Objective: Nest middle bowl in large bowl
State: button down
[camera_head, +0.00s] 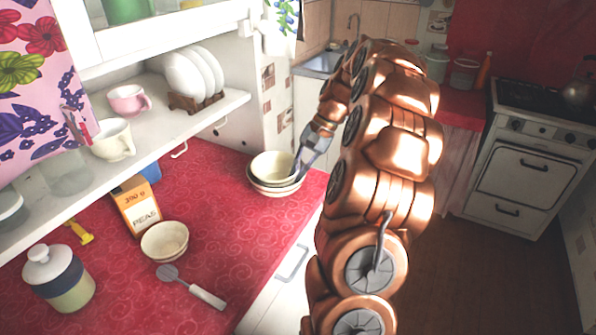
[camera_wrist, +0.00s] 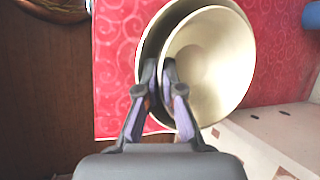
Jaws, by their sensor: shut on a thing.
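My gripper (camera_head: 298,172) is shut on the rim of a cream bowl, the middle bowl (camera_head: 272,164), at the right end of the red counter. In the wrist view one finger lies inside the middle bowl (camera_wrist: 215,58) and the other outside its wall. The large bowl (camera_head: 274,190) shows beneath it as wider pale rims. In the wrist view the large bowl (camera_wrist: 150,45) shows as a darker crescent on the left, so the two overlap off-centre. Whether the middle bowl rests on the large bowl's floor cannot be told. A smaller cream bowl (camera_head: 164,240) stands apart, nearer the front.
A peas box (camera_head: 137,205), a lidded jar (camera_head: 60,280) and a grey-headed utensil (camera_head: 190,285) are on the red counter (camera_head: 215,200). A shelf with cups (camera_head: 113,140) and racked plates (camera_head: 193,75) overhangs its back. The counter's front edge is close to the stacked bowls.

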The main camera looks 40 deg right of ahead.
jog(key=c, duration=1.2)
grip_release()
jog(key=shift+c, duration=0.2)
jog(key=shift+d, duration=0.1)
jog(key=v, duration=0.7)
jog(key=shift+r, duration=0.2)
